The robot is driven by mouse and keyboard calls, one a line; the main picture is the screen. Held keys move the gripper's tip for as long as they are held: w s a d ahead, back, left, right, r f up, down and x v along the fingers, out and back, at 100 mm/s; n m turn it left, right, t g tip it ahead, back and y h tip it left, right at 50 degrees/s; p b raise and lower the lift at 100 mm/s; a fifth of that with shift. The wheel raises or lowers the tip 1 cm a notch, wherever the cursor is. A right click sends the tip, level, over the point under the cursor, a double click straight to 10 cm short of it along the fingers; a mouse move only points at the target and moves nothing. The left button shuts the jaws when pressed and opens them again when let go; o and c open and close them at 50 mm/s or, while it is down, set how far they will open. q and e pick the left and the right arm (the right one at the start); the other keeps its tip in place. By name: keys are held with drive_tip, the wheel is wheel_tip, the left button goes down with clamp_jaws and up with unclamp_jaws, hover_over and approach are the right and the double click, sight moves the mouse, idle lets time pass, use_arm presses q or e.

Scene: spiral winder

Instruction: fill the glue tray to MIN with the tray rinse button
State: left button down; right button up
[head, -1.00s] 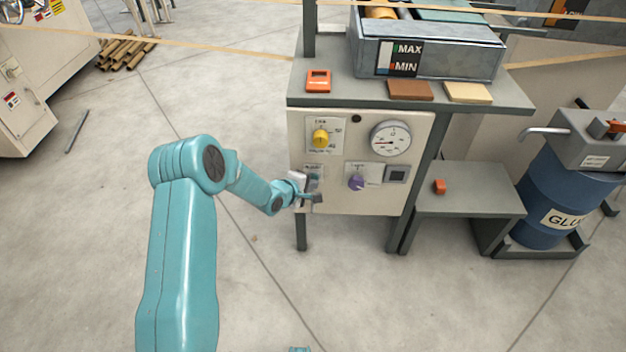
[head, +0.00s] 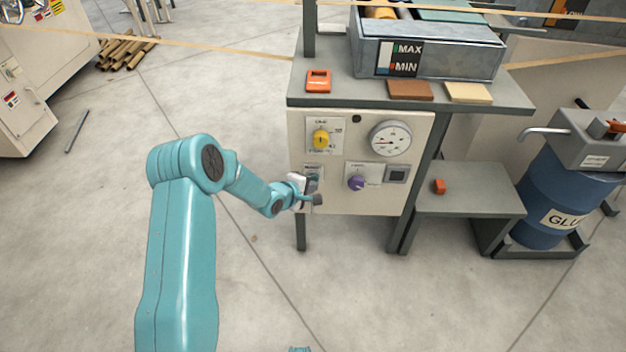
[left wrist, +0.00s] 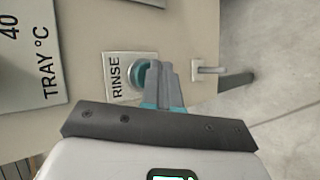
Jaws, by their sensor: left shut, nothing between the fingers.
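The grey glue tray (head: 455,62) sits on top of the stand, with a MAX/MIN gauge plate (head: 398,58) on its front. I cannot read a liquid level there. In the left wrist view the rinse button (left wrist: 136,72) is a round teal button in a metal ring, beside the RINSE label (left wrist: 115,78). My left gripper (left wrist: 158,70) is shut and empty, its fingertips partly covering the button; I cannot tell whether they touch it. In the head view the left gripper (head: 317,199) is at the panel's lower left, below the rinse plate (head: 312,172).
The panel also carries a yellow knob (head: 321,139), a round gauge (head: 390,139) and a purple knob (head: 356,183). A small metal fitting (left wrist: 208,70) is close beside the fingers. A blue glue drum (head: 560,195) stands at the right.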

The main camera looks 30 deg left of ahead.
use_arm(q)
drive_tip(key=shift+s+d, duration=0.25)
drive_tip(key=shift+s, duration=0.15)
drive_tip(key=shift+s+d, duration=0.1)
drive_tip(key=shift+s+d, duration=0.4)
drive_tip(key=shift+s, duration=0.3)
drive_tip(key=shift+s+d, duration=0.45)
drive_tip(key=shift+s, duration=0.2)
drive_tip(key=shift+s+d, duration=0.4)
drive_tip(key=shift+s, duration=0.3)
use_arm(e)
drive_tip(key=shift+r, duration=0.15)
use_arm(q)
drive_tip(key=shift+f, duration=0.1)
idle(1.4)
drive_tip(key=s+d+b, duration=0.1)
drive_tip(key=b, duration=0.5)
drive_tip(key=s+d+b, duration=0.1)
drive_tip(key=s+b, duration=0.1)
drive_tip(key=b, duration=0.4)
drive_tip(key=shift+s+b, duration=0.15)
drive_tip(key=shift+b, duration=0.25)
use_arm(e)
drive_tip(key=w+d+f+t, duration=0.1)
drive_tip(key=w+f, duration=0.2)
drive_tip(key=f, duration=0.9)
drive_tip(key=shift+w+d+f+m, duration=0.25)
drive_tip(key=shift+w+d+m, duration=0.05)
drive_tip(key=shift+w+d, duration=0.05)
